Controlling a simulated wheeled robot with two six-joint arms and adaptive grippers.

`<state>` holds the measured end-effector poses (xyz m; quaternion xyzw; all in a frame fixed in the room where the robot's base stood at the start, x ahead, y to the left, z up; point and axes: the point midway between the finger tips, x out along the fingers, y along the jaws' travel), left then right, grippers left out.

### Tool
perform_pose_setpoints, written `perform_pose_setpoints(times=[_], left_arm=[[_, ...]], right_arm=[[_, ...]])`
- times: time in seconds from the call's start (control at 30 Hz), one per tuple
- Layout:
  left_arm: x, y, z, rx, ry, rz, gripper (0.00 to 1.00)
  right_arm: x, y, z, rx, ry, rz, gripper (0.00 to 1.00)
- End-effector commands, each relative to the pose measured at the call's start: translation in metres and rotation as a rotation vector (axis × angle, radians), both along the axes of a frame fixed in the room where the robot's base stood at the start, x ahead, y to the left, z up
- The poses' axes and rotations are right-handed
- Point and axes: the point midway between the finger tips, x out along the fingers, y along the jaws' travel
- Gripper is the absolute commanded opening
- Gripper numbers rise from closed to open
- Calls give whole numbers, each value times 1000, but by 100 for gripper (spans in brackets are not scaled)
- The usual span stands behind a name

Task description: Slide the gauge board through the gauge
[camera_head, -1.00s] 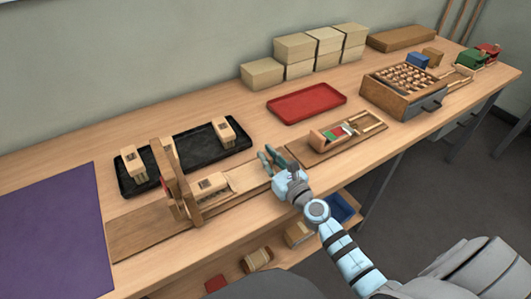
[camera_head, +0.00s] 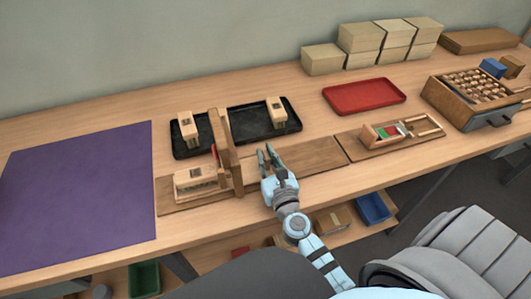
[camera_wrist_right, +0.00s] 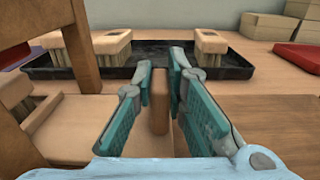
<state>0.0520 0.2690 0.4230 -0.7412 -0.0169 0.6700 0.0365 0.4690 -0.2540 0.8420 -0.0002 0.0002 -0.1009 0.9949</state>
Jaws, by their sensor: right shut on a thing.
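The gauge (camera_head: 228,155) is an upright wooden frame on a long wooden base. The light gauge board (camera_wrist_right: 75,125) passes under the frame. A brush block (camera_head: 195,178) with pale bristles sits on the board's left part, now left of the frame. My right gripper (camera_head: 268,158) is right of the frame, low over the base. In the wrist view its teal fingers (camera_wrist_right: 161,95) are closed around a narrow upright wooden grip (camera_wrist_right: 160,100), apparently the board's handle. The frame and gripper hide part of the board. My left gripper is out of view.
Behind the gauge lies a black tray (camera_head: 245,137) with brush blocks (camera_head: 188,130) standing in it. A purple mat (camera_head: 75,195) lies left. A red tray (camera_head: 363,97) and a wooden fixture (camera_head: 402,133) are at the right. The base's right end (camera_head: 312,155) is bare.

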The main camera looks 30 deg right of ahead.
Motion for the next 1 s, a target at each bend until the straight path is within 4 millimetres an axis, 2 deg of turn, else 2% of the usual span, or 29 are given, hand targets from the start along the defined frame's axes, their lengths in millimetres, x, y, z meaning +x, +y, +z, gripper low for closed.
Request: perform_pose_setpoints(times=[0.27,0.3,0.43,0.77,0.87,1.0], left_arm=[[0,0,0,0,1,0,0],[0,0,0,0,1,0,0],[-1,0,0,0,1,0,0],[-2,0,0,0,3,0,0],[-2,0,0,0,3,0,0],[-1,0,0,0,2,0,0]], right_arm=[[0,1,0,1,1,1,0],[0,1,0,1,1,2,14],[0,1,0,1,1,2,33],[-2,2,0,1,1,3,33],[-16,5,-1,2,3,3,33],[-52,12,-1,2,5,2,33]])
